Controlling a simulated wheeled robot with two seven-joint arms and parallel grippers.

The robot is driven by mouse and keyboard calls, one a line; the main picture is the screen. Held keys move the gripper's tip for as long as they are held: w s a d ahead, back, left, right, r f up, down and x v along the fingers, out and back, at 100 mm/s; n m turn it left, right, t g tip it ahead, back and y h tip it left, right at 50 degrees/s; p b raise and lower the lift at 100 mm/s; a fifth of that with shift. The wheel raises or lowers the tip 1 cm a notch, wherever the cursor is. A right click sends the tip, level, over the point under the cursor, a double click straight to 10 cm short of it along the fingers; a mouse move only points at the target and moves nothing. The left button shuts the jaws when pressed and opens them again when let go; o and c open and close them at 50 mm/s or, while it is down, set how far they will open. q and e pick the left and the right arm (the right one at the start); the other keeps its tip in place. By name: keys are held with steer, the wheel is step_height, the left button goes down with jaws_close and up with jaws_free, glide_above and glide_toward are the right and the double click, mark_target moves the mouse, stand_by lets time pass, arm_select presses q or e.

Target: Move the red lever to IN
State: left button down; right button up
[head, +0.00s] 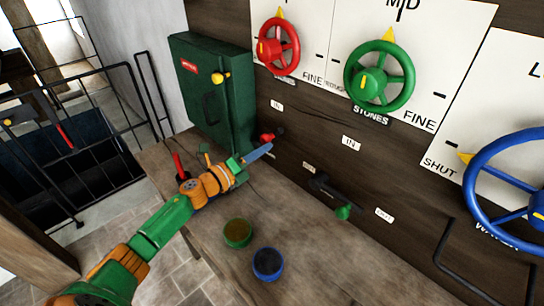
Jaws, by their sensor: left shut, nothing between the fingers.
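The red lever (267,136) is a short lever with a red knob on the dark wooden wall, beside the lower right corner of the green cabinet. A white IN plate (277,105) sits above it on the wall. Another white plate (308,167) sits below and to the right, its text too small to read surely. My left gripper (262,149) is shut and empty, its blue-grey tip just below the red knob in the picture. I cannot tell whether it touches the knob. My right gripper is not in view.
A green-knobbed lever (342,212) juts from the wall at right. Red (278,47), green (380,77) and blue (509,190) handwheels are above. The green cabinet (213,95) stands behind my gripper. Green-rimmed (237,233) and blue (267,264) cups stand on the wooden bench (320,260).

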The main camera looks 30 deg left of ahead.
arm_select(q)
steer(key=shift+w+a+r+n, duration=0.25)
steer(key=shift+a+r+n, duration=0.15)
steer(key=shift+a+r, duration=0.45)
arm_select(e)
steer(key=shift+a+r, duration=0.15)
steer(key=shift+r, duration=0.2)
arm_select(q)
steer(key=shift+a, duration=0.1)
steer(key=shift+f, duration=0.1)
